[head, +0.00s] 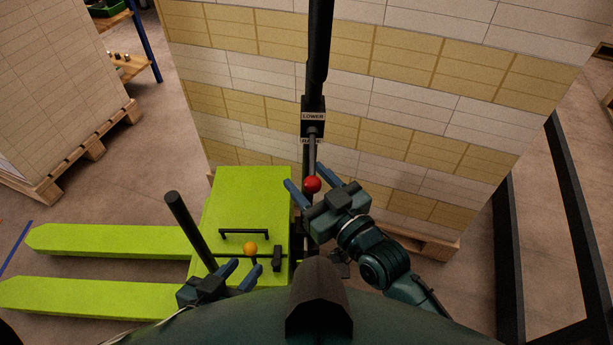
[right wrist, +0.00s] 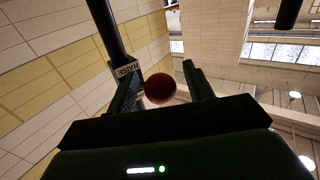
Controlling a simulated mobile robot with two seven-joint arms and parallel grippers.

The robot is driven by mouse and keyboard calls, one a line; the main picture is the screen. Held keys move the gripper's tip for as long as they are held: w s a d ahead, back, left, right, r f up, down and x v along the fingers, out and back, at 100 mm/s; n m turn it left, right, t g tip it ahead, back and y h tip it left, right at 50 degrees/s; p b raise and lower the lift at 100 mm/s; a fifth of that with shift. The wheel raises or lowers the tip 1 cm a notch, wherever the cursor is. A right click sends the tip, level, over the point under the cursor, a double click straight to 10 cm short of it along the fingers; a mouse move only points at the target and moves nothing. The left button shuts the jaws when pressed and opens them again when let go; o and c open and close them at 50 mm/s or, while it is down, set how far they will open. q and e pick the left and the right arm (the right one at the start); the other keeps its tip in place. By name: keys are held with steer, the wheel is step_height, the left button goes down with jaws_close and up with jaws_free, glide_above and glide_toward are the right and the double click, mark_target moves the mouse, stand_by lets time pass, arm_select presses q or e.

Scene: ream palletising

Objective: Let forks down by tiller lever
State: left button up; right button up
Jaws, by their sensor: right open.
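The lime-green pallet truck (head: 232,205) stands in front of me, its two forks (head: 110,240) pointing left. Its black tiller (head: 318,60) rises at the centre, with a control box (head: 313,103) labelled LOWER and, below, a partly hidden RAISE label (right wrist: 125,70). The thin tiller lever (head: 312,150) ends in a red ball (head: 312,185). My right gripper (head: 308,182) is open, with its fingers either side of the red ball; the right wrist view shows gaps beside the ball (right wrist: 160,88). My left gripper (head: 240,271) is open and empty over the truck body's near edge.
A tall stack of white and yellow reams (head: 400,95) on a pallet stands close behind the tiller. Another loaded pallet (head: 60,95) is at the left. A black post (head: 188,225) and an orange ball (head: 250,249) are near my left gripper. A black frame (head: 570,200) stands at right.

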steer(key=shift+w+a, duration=0.35)
steer(key=shift+w, duration=0.1)
steer(key=shift+r, duration=0.1)
jaws_close()
stand_by(0.3)
